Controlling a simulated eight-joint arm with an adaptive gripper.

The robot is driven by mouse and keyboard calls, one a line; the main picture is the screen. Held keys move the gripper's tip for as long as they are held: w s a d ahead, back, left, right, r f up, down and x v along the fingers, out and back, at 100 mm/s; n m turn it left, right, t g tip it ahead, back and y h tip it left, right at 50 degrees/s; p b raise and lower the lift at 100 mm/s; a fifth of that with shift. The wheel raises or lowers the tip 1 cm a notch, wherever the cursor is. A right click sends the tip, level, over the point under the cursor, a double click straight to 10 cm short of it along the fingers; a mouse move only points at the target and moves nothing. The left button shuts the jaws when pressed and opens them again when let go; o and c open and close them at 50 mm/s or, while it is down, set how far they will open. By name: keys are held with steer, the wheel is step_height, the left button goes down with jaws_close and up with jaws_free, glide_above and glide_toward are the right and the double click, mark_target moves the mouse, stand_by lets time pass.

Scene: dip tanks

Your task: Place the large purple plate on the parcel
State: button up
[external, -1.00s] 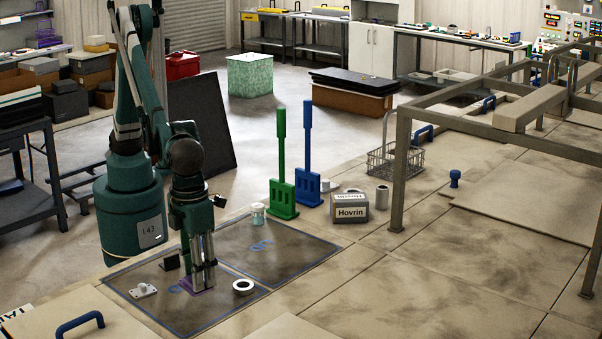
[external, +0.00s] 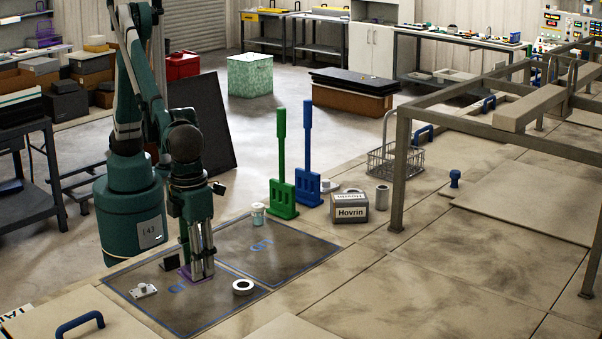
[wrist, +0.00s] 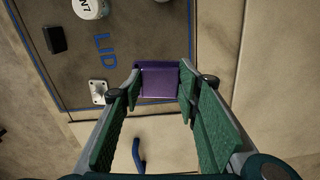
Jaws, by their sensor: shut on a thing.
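The purple plate (wrist: 160,84) is between the fingertips of my gripper (wrist: 159,76) in the wrist view, with a finger along each side. In the external view my gripper (external: 201,268) points down low over the near dark panel, shut on the plate, which is mostly hidden there. Whether the plate clears the panel is hard to tell. The likely parcel is a grey box marked "Hovrin" (external: 350,207), upright on the bench to the right, well apart from my gripper. Its top is partly visible.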

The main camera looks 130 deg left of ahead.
steer(key=w+a+r, duration=0.1)
steer(key=w+a, duration=0.1)
steer(key=a, duration=0.6)
steer(key=w+a+r, duration=0.1)
steer(key=w+a, duration=0.1)
steer(key=a, duration=0.7)
step_height(320, 180, up, 6)
steer(key=n+b, duration=0.1)
steer(key=n, duration=0.1)
glide_above(351, 196)
steer(key=shift+f, duration=0.1)
steer(key=shift+f, duration=0.1)
steer(key=shift+d+f, duration=0.1)
steer(key=shift+f, duration=2.95)
steer(key=shift+f, duration=1.85)
